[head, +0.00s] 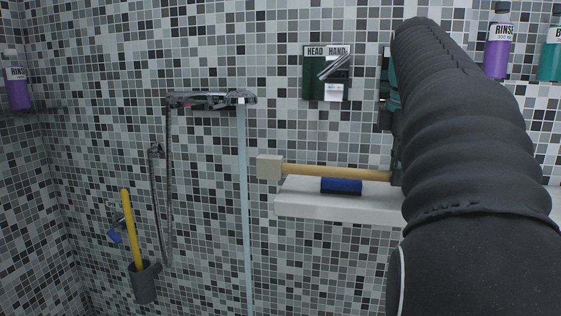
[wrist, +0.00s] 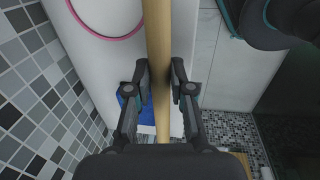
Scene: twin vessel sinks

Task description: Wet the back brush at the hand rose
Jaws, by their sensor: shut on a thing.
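The back brush has a pale block head (head: 270,167) and a long wooden handle (head: 335,172). It is held about level, head to the left. In the wrist view my gripper (wrist: 160,88) is shut on the handle (wrist: 158,35); in the head view my dark arm hides the grip. The chrome hand rose (head: 212,99) sits high on the tiled wall, with a hose hanging below. A thin stream of water (head: 243,190) falls from its right end. The brush head shows just right of the stream, apart from it in the picture. Their depth difference is unclear.
A white ledge (head: 300,205) with a blue item (head: 341,186) lies below the handle. A HEAD/HAND lever plate (head: 327,72) is on the wall. A yellow-handled tool (head: 132,225) stands in a dark holder at lower left. Bottles stand at upper right.

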